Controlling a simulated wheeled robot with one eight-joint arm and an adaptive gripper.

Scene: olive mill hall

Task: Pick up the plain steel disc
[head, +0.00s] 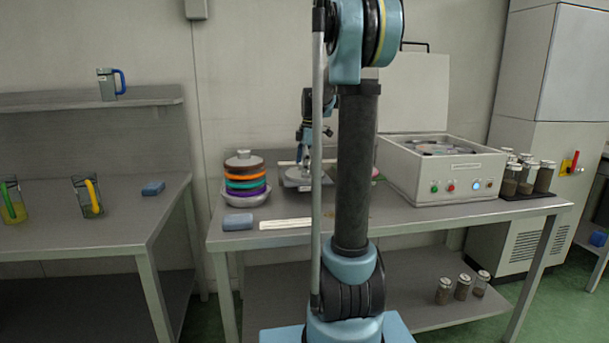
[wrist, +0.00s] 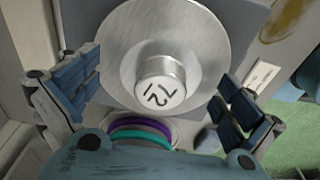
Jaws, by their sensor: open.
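The plain steel disc (wrist: 205,30) lies flat in the wrist view, with a raised round knob (wrist: 160,82) at its middle that bears dark number marks. In the head view, a grey disc (head: 293,182) lies on the right-hand table, beside the coloured stack, partly hidden by my arm. My gripper (wrist: 158,85) is open and empty, its two blue-padded fingers spread on either side of the knob. I cannot tell whether the fingers touch anything. In the head view my gripper (head: 305,160) points down over the grey disc.
Left of it is a stack of coloured discs (head: 246,184) in a pale bowl, topped by a pale knobbed piece. A grey open-lidded box (head: 440,185) and several jars (head: 526,178) stand right.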

